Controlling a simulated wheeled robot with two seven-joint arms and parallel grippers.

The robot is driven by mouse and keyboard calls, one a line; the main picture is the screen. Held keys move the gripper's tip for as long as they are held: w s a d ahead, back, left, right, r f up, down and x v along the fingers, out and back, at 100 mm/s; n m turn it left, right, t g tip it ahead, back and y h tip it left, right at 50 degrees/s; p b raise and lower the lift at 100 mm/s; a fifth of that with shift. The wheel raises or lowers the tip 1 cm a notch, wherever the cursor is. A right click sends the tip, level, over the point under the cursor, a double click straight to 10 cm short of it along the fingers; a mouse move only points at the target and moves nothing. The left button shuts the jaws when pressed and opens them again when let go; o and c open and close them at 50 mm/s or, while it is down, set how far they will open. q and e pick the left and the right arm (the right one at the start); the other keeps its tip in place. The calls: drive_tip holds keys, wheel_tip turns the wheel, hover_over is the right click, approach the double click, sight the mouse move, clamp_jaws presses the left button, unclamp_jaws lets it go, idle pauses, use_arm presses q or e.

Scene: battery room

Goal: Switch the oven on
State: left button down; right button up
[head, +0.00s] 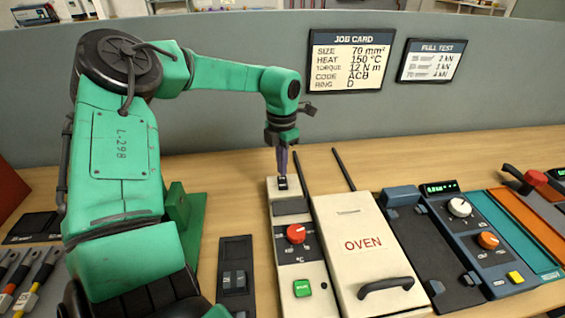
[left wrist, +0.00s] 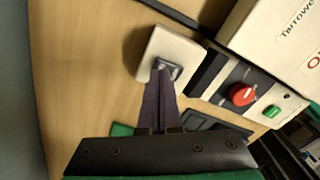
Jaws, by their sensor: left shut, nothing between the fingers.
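The oven (head: 350,215) is a cream box with a red OVEN label and a dark handle on its lid. Its narrow control panel (head: 312,270) stands along its left side, with a red knob (head: 296,234), a green button (head: 302,288) and a blank dark display (head: 290,207). A small black rocker switch (head: 282,184) sits at the panel's far end. My left gripper (head: 282,174) is shut and empty, pointing down with its tips at the switch. In the left wrist view the tips overlap the switch (left wrist: 172,70); I cannot tell whether they touch it. My right gripper is out of view.
A blue device (head: 470,235) with a lit display, knobs and a yellow button stands right of the oven. A dark switch plate (head: 236,270) lies left of the panel. A job card (head: 350,60) hangs on the grey partition behind.

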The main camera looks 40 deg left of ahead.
sight(282, 178)
use_arm(q)
drive_tip(key=shift+s+f+b, duration=0.1)
drive_tip(key=shift+f+b, duration=0.85)
drive_tip(key=shift+f, duration=0.1)
idle(0.4)
drive_tip(key=shift+r+p, duration=2.25)
drive_tip(key=shift+r, duration=1.35)
drive_tip(key=shift+f, duration=0.1)
